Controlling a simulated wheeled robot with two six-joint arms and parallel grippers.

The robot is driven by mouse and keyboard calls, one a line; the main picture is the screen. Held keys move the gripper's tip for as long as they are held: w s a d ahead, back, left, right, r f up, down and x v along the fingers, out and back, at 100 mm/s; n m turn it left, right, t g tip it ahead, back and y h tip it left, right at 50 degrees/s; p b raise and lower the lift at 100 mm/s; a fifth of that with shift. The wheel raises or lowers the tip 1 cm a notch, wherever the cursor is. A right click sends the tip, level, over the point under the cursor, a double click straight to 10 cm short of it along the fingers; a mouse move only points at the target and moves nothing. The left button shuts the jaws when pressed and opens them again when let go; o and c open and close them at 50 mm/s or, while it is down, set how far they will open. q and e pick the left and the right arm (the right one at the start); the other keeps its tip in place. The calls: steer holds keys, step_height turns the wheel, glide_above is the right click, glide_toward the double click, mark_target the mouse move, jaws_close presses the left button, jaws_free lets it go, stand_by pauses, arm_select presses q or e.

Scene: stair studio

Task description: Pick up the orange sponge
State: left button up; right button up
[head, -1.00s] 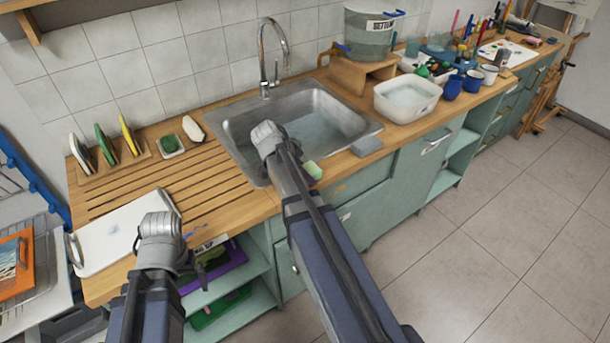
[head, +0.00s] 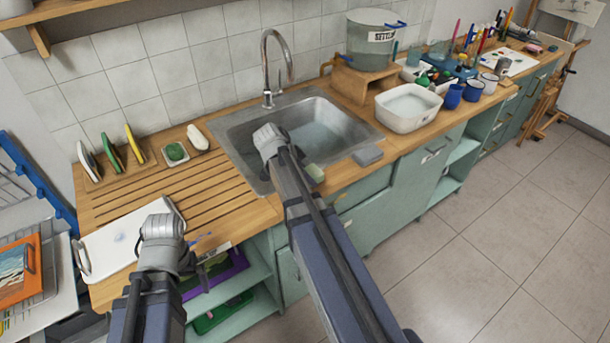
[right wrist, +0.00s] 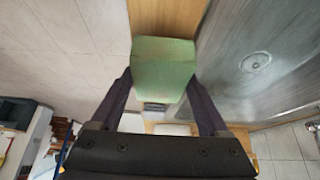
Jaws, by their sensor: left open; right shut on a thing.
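No plainly orange sponge shows. My right gripper (right wrist: 163,88) is shut on a green sponge-like block (right wrist: 164,62), with a finger on each side of it. In the head view this block (head: 315,173) is small and dull green, beside my right wrist at the sink's front edge; the wrist hides part of it. I cannot tell whether its hidden sides are orange. My left gripper (head: 203,247) is open at the counter's front edge, right of the white tray, partly hidden by its wrist. I see nothing between its fingers.
The sink (head: 235,160) lies behind my right arm. A grey block (head: 368,156) lies at its front right corner. A white basin (head: 405,118) stands further right.

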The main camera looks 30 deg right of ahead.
step_height(320, 180, up, 7)
steer(key=p, duration=0.6)
steer(key=shift+r, duration=0.1)
steer(key=o, duration=0.9)
steer(key=shift+c, duration=0.2)
steer(key=c, duration=0.6)
